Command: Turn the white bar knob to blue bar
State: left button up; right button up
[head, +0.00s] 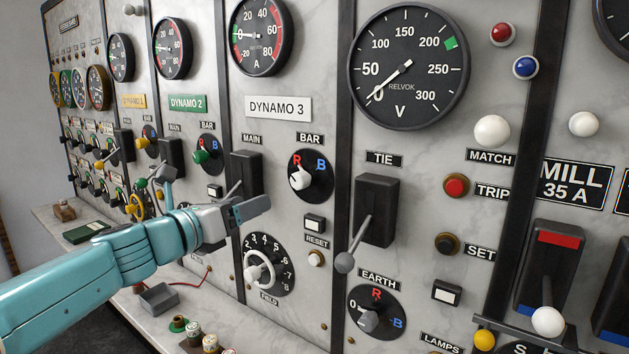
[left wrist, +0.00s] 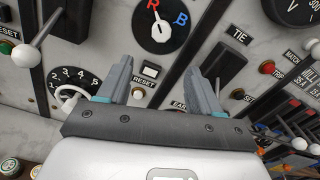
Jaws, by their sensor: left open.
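The white bar knob (head: 299,179) sits on a black round dial under the BAR label in the DYNAMO 3 panel, with a red R at upper left and a blue B at upper right. Its pointer is turned toward the R. The knob also shows at the top of the left wrist view (left wrist: 159,32). My left gripper (head: 252,208) is left of and below the knob in the head view, apart from it. In the left wrist view its two fingers (left wrist: 160,72) are spread with nothing between them, and the knob lies beyond the fingertips. My right gripper is not in view.
The MAIN lever switch (head: 246,172) is just behind my left gripper. The white field knob (head: 262,272) is below, and the RESET button (head: 316,258) is below the bar dial. The TIE lever (head: 346,260) sticks out to the right. A narrow shelf holds small items below.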

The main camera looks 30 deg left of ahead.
aim_at(296, 184)
pick_arm(q)
jog(key=w+p, duration=0.1)
jog(key=w, duration=0.4)
jog(key=w+d+p, duration=0.1)
jog(key=w+p, duration=0.1)
jog(key=w, duration=0.3)
jog(key=w+p, duration=0.1)
jog(key=w, duration=0.5)
jog(key=shift+d+r+p, duration=0.1)
jog(key=shift+d+p, duration=0.1)
jog(key=shift+p, duration=0.1)
jog(key=shift+s, duration=0.1)
jog(key=c, duration=1)
